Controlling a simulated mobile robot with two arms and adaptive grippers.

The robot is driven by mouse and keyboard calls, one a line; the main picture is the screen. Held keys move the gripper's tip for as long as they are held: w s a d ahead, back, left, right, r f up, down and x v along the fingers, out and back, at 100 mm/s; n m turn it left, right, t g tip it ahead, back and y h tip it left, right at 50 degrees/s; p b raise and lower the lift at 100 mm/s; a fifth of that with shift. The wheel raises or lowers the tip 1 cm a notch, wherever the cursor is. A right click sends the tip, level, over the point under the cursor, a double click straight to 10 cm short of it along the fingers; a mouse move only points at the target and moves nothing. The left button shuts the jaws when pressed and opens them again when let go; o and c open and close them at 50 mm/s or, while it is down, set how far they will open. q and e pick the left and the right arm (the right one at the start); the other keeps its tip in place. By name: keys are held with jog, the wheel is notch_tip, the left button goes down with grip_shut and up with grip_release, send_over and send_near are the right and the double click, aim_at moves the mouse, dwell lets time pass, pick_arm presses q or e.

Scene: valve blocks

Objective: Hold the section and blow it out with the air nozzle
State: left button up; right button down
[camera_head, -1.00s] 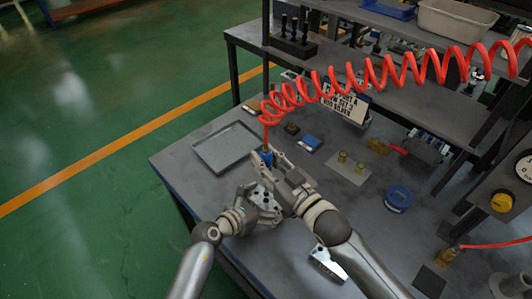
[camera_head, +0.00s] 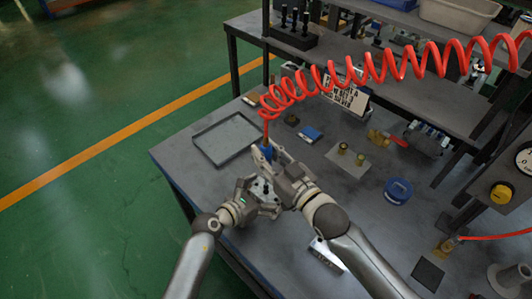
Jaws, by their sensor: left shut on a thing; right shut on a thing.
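My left gripper (camera_head: 260,192) is shut on the section, a small grey block with dark holes (camera_head: 263,187), and holds it above the front left of the bench. The fingers cover part of the block. My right gripper (camera_head: 266,158) is shut on the blue air nozzle (camera_head: 267,150), just above and beyond the section. A red coiled hose (camera_head: 370,72) runs from the nozzle up to the right. The nozzle's tip is hidden by the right gripper, so I cannot tell whether it touches the section.
A shallow grey tray (camera_head: 207,128) lies at the bench's left end. A shelf (camera_head: 400,83) stands behind, with a sign (camera_head: 345,95).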

aim_at(267, 141)
jog(key=shift+f, duration=1.15)
dwell(2.4)
jog(key=shift+r, duration=3.95)
pick_arm(q)
jog(key=o, duration=1)
jog(key=shift+a, duration=0.1)
jog(key=v, duration=1)
jog(key=shift+s+a+r, duration=0.2)
jog(key=shift+s, duration=0.1)
jog(key=shift+s+a+r, duration=0.35)
